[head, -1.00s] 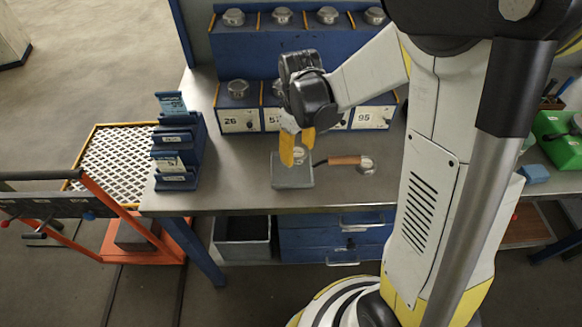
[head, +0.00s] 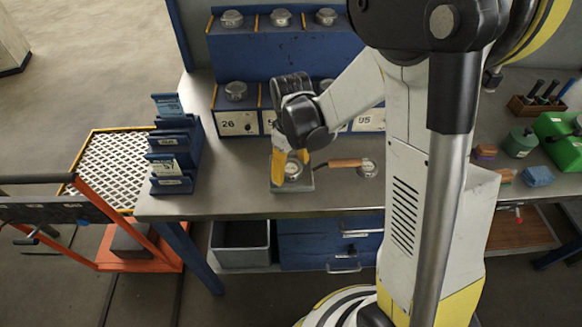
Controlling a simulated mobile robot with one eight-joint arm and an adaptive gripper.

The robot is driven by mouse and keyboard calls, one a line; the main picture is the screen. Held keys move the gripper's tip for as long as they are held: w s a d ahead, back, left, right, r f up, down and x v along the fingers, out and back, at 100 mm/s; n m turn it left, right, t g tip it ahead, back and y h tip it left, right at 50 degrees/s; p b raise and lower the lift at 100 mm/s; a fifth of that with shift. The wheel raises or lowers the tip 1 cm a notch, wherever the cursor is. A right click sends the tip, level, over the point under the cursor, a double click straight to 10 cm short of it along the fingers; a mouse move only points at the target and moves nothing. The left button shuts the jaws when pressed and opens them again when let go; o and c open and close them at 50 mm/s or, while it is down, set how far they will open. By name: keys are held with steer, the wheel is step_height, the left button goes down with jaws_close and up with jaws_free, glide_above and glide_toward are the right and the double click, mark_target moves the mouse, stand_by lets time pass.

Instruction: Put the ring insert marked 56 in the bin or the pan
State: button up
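A small round metal piece (head: 293,171), likely a ring insert, lies on a shallow square grey pan (head: 293,187) on the bench. Any number on it is too small to read. My gripper (head: 290,161), with yellow fingers, is just above the pan. Its fingers are apart on either side of the piece in the picture; I cannot tell whether they touch it. A grey open bin (head: 240,257) stands below the bench, left of the blue drawers.
A wood-handled tool (head: 345,163) lies right of the pan. A blue rack (head: 235,121), with labels including 26, holds several metal pieces behind. A blue card holder (head: 177,155) stands left. An orange cart (head: 130,251) is beside the bench.

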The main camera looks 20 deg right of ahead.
mark_target(291, 167)
step_height(291, 167, up, 11)
steer(key=p, duration=0.4)
steer(key=s+r+m+t, duration=0.5)
steer(key=s+r+t, duration=0.2)
steer(key=s+r, duration=0.4)
steer(key=shift+s+r, duration=0.15)
steer(key=shift+s, duration=0.75)
